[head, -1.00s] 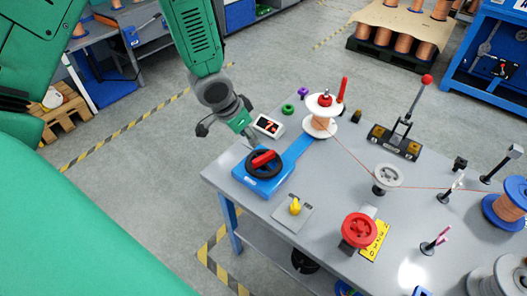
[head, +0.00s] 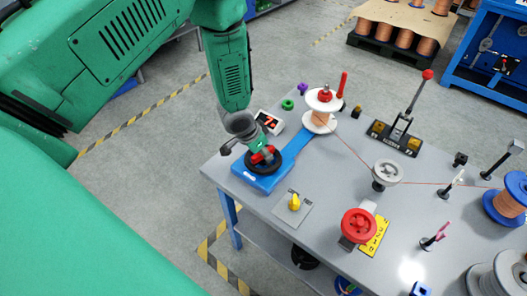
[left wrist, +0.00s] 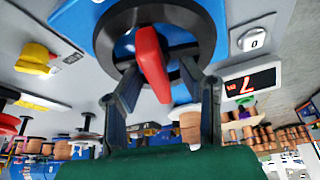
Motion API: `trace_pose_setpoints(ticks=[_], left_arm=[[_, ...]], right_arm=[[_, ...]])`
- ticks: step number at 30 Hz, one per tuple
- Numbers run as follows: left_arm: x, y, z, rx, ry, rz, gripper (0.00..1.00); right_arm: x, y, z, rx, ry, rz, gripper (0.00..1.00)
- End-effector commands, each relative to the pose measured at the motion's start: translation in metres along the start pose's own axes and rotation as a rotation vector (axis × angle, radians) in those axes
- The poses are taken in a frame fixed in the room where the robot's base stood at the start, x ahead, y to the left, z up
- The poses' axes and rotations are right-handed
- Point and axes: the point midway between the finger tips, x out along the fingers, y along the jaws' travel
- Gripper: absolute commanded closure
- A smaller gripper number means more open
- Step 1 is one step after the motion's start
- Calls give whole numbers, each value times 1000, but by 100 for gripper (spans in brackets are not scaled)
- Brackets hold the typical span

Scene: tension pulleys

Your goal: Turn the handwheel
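The handwheel is a black ring with a red bar across it (head: 270,153), mounted on a blue base (head: 262,178) at the table's near left corner. In the left wrist view the red bar (left wrist: 151,62) fills the middle, with the black ring (left wrist: 190,30) around it. My left gripper (head: 262,150) is down over the handwheel in the head view. In the left wrist view its two fingers (left wrist: 158,88) are spread, one on either side of the red bar, with gaps visible. Whether a fingertip touches the ring is unclear. My right gripper is not in view.
A display with a red digit (head: 269,122) stands behind the wheel. A blue strip leads to a copper spool (head: 320,122). A yellow knob (head: 294,202), a red wheel (head: 359,225) and a grey pulley (head: 387,172) stand to the right. A wire crosses the table.

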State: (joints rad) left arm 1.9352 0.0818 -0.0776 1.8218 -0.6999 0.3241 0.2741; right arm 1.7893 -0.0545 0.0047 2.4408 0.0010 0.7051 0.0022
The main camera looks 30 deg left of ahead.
Motion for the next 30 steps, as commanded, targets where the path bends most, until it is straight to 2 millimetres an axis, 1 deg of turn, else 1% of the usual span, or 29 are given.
trace_pose_setpoints(ticks=[1, 2, 3, 4, 5, 11, 18, 27, 28, 29, 30], left_arm=[[0, 0, 0, 0, 0, 0, 66], [0, 0, 0, 0, 0, 0, 69], [0, 0, 0, 0, 0, 0, 83], [0, 0, 0, 0, 0, 0, 94], [0, 0, 0, 0, 0, 0, 100], [-1, -1, 0, 6, 0, 3, 100], [-2, -1, 0, 117, 0, 50, 100], [-1, -1, 0, 133, 0, 53, 100], [-1, -2, 0, 133, 0, 53, 82], [-1, -2, 0, 133, 1, 53, 71], [-1, -1, 0, 133, 0, 53, 66]], right_arm=[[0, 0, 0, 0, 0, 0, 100], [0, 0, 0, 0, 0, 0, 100], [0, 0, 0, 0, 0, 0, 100], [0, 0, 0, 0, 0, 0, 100], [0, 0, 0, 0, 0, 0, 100], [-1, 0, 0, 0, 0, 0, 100], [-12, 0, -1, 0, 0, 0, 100], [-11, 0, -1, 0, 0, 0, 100], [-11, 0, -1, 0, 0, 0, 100], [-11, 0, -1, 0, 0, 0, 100], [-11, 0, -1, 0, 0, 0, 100]])
